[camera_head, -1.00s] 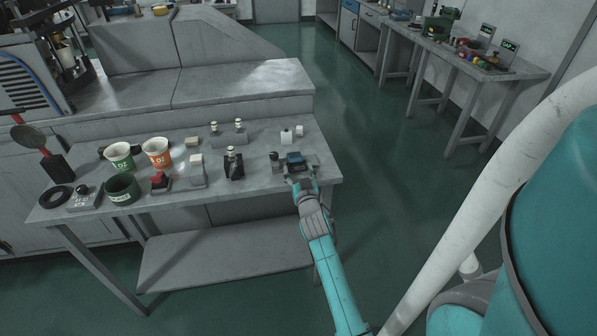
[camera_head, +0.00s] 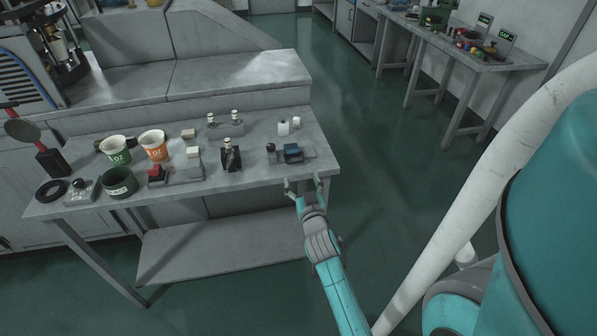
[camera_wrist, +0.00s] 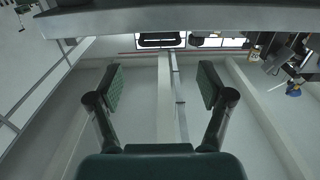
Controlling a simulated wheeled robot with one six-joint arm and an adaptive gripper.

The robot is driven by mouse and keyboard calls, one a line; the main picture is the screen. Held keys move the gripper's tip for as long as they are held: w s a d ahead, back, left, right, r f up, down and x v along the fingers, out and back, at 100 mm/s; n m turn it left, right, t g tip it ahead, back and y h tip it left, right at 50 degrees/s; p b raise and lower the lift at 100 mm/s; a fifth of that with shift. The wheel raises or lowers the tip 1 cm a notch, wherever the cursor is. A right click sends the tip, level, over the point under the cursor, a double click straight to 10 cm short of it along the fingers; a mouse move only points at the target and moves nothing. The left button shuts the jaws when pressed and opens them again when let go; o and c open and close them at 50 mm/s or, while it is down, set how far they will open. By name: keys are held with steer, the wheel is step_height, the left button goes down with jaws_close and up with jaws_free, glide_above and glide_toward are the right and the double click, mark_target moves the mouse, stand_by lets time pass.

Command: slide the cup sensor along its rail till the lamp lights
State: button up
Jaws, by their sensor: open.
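Which of these is the cup sensor, and whether a lamp is lit, I cannot tell at this size. My gripper (camera_head: 305,184) is open and empty at the table's front edge, in front of the blue-topped block and apart from it. In the wrist view, both green-padded fingers (camera_wrist: 161,87) are spread with nothing between them.
Left along the table stand a black stand (camera_head: 231,158), a red-topped switch box (camera_head: 157,176), an orange cup (camera_head: 152,144) and a green cup (camera_head: 115,149). Two small white pieces stand behind the block. The floor right of the table is clear.

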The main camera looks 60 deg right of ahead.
mark_target(281, 173)
steer(key=shift+v, duration=1.55)
steer(key=shift+w+n, duration=0.25)
steer(key=shift+n, duration=0.05)
steer(key=c, duration=0.6)
steer(key=w+n, duration=0.1)
steer(key=n, duration=0.1)
steer(key=w+a+n, duration=0.1)
steer(key=w, duration=0.1)
steer(key=w+a+f+n+g, duration=0.1)
steer(key=w+n, duration=0.1)
steer(key=shift+a+n, duration=0.15)
steer(key=shift+n, duration=0.15)
jaws_close()
steer(key=w+a+r+n+g+h, duration=0.2)
steer(key=w+a+r+n+g, duration=0.15)
steer(key=n, duration=0.35)
steer(key=shift+t, duration=0.35)
steer(key=x, duration=0.9)
steer(key=shift+w+a+f, duration=0.25)
steer(key=shift+w+f, duration=0.05)
steer(key=shift+f, duration=0.05)
steer(key=shift+s+d+f, duration=0.15)
steer(key=shift+s+d, duration=0.3)
steer(key=shift+d, duration=0.15)
steer(key=shift+s+d+f, duration=0.2)
steer(key=shift+s+d, duration=0.3)
steer(key=shift+d, duration=0.1)
steer(key=shift+s+d+f, duration=0.1)
steer(key=shift+s+d, duration=0.25)
steer(key=shift+s, duration=0.05)
